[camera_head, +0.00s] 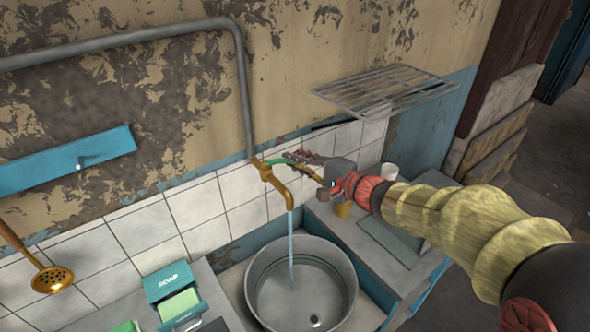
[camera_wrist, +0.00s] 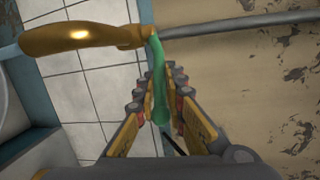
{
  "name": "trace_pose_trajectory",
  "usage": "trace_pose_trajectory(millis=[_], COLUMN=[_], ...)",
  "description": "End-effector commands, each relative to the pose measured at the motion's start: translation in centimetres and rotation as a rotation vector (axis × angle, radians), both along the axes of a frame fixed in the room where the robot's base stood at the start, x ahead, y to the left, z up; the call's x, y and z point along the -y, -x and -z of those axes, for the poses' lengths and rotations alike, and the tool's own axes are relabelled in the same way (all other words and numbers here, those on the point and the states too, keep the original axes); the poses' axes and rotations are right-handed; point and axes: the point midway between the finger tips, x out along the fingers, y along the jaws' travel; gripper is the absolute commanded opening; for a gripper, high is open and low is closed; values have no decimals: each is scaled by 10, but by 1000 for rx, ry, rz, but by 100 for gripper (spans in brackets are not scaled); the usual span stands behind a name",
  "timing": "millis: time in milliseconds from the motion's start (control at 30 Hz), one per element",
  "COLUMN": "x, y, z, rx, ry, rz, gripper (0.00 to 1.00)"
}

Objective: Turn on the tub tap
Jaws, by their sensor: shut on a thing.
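The brass tap (camera_head: 275,180) sticks out from the tiled wall at the end of a grey pipe. Water (camera_head: 291,245) runs from its spout into a round metal tub (camera_head: 262,300). The tap's green handle (camera_head: 281,161) points right, toward my gripper (camera_head: 305,165). In the wrist view the brass tap (camera_wrist: 75,38) lies across the top left, and the green handle (camera_wrist: 156,70) reaches down between the fingers of my gripper (camera_wrist: 162,85). My gripper is shut on the handle.
A wire rack (camera_head: 385,90) juts from the wall above my arm. A teal soap box (camera_head: 170,285) stands left of the tub. A white cup (camera_head: 389,172) and a yellow cup (camera_head: 343,209) stand right of the tub.

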Motion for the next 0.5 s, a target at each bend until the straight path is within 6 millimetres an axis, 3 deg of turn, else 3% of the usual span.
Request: trace_pose_trajectory(millis=[33, 500], x=[-1, -2], y=[4, 14], z=[10, 7], rx=[-6, -9], ry=[0, 1], rz=[20, 159], gripper=[0, 0])
